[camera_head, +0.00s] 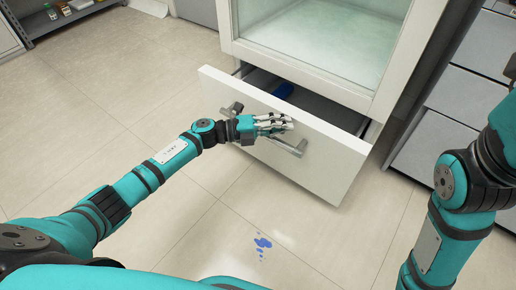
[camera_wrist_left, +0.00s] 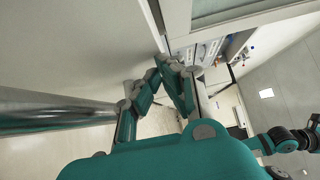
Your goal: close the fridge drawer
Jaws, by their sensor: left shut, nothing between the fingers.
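The fridge drawer (camera_head: 325,168) is pulled out below the white fridge (camera_head: 385,105), with its inside showing at the top. Its white front has a grey bar handle (camera_head: 290,148). In the left wrist view, a grey bar (camera_wrist_left: 50,112) crosses the left side close up. My right arm shows at the right; its gripper is out of view.
Grey drawer units (camera_head: 455,95) stand right of the fridge. A shelf (camera_head: 60,22) with small items is at the upper left. A blue spill (camera_head: 262,243) marks the tiled floor (camera_head: 90,110) before the drawer. The floor left of the drawer is clear.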

